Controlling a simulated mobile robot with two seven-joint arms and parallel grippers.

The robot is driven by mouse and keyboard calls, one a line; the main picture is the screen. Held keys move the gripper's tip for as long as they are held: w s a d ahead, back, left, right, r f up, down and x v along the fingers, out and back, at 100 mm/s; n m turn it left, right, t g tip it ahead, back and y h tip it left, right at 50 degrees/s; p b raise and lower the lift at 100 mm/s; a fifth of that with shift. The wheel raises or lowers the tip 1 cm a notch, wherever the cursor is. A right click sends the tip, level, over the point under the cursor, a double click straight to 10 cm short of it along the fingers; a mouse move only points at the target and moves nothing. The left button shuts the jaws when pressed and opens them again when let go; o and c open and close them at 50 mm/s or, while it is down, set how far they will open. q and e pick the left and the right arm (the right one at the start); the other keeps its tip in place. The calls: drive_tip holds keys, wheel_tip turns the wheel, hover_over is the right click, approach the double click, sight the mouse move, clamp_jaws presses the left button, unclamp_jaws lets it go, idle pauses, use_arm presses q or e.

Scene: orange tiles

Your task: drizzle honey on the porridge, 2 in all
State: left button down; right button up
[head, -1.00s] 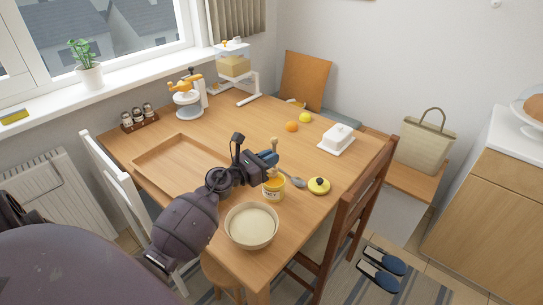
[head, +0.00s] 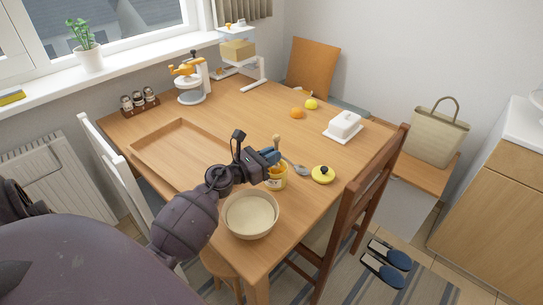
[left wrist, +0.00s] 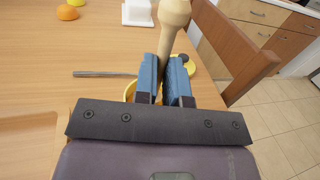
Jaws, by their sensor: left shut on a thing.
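My left gripper (head: 269,157) is shut on a wooden honey dipper (left wrist: 174,14), held roughly upright between blue fingers (left wrist: 166,82). One wooden end shows above the fingers in the head view (head: 276,139); the lower part is hidden. The honey jar (head: 278,183) stands just below the gripper; its yellow rim shows partly behind the fingers in the left wrist view (left wrist: 129,92). I cannot tell whether the dipper reaches into the jar. A bowl (head: 251,230) of pale porridge (head: 251,214) stands in front of the jar, near the table's front corner. My right gripper is out of view.
A yellow lid with a dark knob (head: 323,175) and a spoon (head: 300,170) lie right of the jar. A white butter dish (head: 345,125), an orange (head: 297,113) and a lemon (head: 311,104) are farther back. An empty wooden tray (head: 146,151) lies left. A chair (head: 362,200) stands right.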

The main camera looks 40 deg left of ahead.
use_arm(q)
wheel_tip(320, 180, up, 9)
drive_tip(key=p, duration=0.7)
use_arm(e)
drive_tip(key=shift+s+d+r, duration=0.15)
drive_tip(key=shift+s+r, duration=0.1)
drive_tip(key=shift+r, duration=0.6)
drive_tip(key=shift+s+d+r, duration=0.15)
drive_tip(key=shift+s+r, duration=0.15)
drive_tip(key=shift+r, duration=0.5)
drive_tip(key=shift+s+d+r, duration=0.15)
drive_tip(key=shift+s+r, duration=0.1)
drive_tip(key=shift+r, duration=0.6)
use_arm(q)
drive_tip(key=shift+s+f, duration=0.1)
drive_tip(key=shift+f, duration=0.05)
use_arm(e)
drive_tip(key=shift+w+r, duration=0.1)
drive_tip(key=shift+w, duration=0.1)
